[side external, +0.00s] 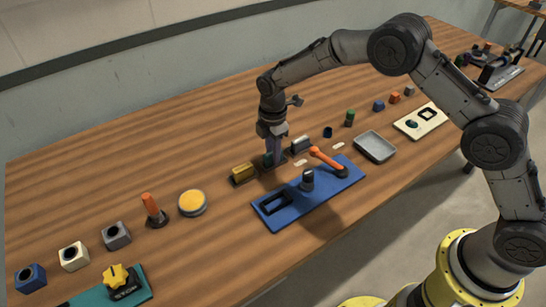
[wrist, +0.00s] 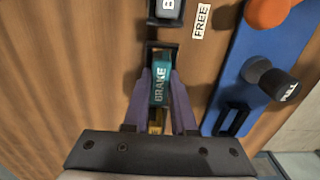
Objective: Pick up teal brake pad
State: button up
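The teal brake pad (wrist: 159,84), with "BRAKE" lettered on it, stands upright in a dark holder on the wooden table. In the side external view the teal pad (side external: 267,159) is partly hidden by my gripper. My gripper (wrist: 160,76) points down with its two purple fingers on either side of the pad. Narrow gaps seem to show between the fingers and the pad, so it looks open around it. In the side external view my gripper (side external: 273,154) is low over the holder.
A yellow block (side external: 243,172) and a grey block (side external: 300,144) sit in holders close on either side. A blue base (side external: 310,203) with an orange lever (side external: 326,159) and a dark knob (side external: 307,180) lies just in front. Bare table lies behind the holders.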

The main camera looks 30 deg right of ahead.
grip_shut()
jog(key=shift+r, duration=0.2)
